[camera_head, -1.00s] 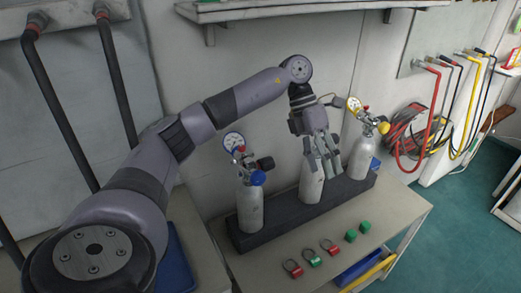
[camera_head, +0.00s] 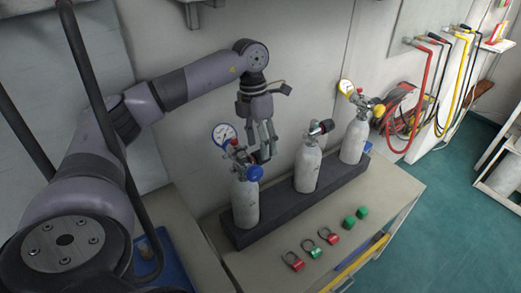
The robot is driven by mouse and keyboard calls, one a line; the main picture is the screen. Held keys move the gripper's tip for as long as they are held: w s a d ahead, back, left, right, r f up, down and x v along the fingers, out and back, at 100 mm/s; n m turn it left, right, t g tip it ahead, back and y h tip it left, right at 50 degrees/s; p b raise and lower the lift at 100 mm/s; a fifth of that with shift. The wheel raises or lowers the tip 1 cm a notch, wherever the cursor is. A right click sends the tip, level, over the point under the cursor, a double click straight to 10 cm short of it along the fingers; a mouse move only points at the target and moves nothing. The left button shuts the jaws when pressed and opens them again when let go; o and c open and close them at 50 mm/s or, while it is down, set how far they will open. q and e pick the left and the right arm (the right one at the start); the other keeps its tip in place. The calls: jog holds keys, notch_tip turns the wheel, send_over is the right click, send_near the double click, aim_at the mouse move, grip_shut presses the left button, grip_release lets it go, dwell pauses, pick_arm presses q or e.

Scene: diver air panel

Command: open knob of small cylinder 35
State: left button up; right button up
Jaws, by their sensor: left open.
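Three small grey cylinders stand upright in a dark rack (camera_head: 283,208) on a bench. The left cylinder (camera_head: 245,205) has a blue knob (camera_head: 254,173), a red part and a blue-rimmed gauge (camera_head: 224,134). The middle cylinder (camera_head: 307,170) has a dark valve knob (camera_head: 328,125) and no gauge that I can see. I cannot read which is number 35. My left gripper (camera_head: 263,154) points down, open and empty, just behind and right of the left cylinder's valve. My right gripper is not in view.
Several red and green padlocks and blocks (camera_head: 331,236) lie on the bench in front of the rack. A wall shelf (camera_head: 222,3) is above. Coiled hoses (camera_head: 405,108) hang at the right.

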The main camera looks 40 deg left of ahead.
pick_arm(q)
jog(key=shift+s+d+f, duration=0.1)
jog(key=shift+d+f, duration=0.15)
jog(key=shift+f, duration=1.25)
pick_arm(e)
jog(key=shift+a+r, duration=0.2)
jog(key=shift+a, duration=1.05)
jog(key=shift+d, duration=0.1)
pick_arm(q)
jog(key=c, duration=1.2)
jog(key=shift+d, duration=0.1)
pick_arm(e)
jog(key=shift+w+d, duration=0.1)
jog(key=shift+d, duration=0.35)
